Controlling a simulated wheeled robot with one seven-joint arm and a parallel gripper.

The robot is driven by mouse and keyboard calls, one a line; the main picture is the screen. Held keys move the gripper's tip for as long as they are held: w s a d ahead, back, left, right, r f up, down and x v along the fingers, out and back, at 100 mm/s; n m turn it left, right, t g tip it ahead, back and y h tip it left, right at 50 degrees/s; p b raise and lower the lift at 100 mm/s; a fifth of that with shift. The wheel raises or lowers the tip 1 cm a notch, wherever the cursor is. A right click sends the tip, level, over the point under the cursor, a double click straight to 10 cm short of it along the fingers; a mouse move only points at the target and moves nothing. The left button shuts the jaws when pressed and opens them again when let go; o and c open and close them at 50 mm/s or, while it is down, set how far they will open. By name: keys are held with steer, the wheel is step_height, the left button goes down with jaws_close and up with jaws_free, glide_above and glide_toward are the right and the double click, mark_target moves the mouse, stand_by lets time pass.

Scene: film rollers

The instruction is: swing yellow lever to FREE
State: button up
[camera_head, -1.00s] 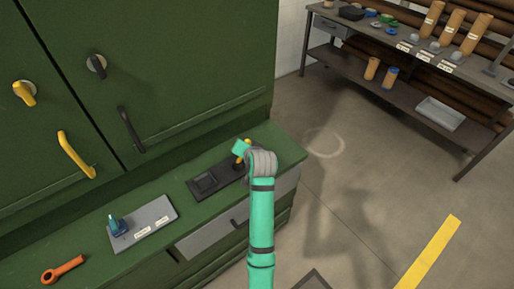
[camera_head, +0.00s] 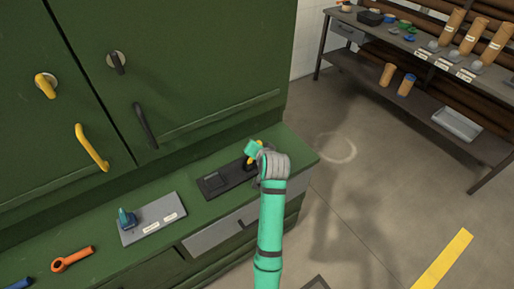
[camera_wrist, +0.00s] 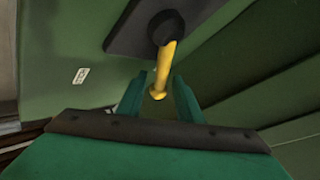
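The yellow lever (camera_wrist: 167,60) rises from a dark plate (camera_wrist: 135,25) on the green bench top. In the head view the lever (camera_head: 252,159) is mostly hidden behind my gripper, and the dark plate (camera_head: 213,181) lies at the bench's right end. My gripper (camera_wrist: 160,90) has its two green fingers apart, one on each side of the lever's free end, with narrow gaps visible. In the head view my gripper (camera_head: 252,148) is at the lever. A small white label (camera_wrist: 80,76) lies on the green surface; its writing cannot be read.
A green cabinet (camera_head: 200,60) with a yellow knob handle (camera_head: 46,86) and a yellow pull handle (camera_head: 91,147) stands behind. A grey plate (camera_head: 150,220) with a blue part and an orange wrench-like tool (camera_head: 72,259) lie left on the bench. Open floor lies right.

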steer(key=v, duration=1)
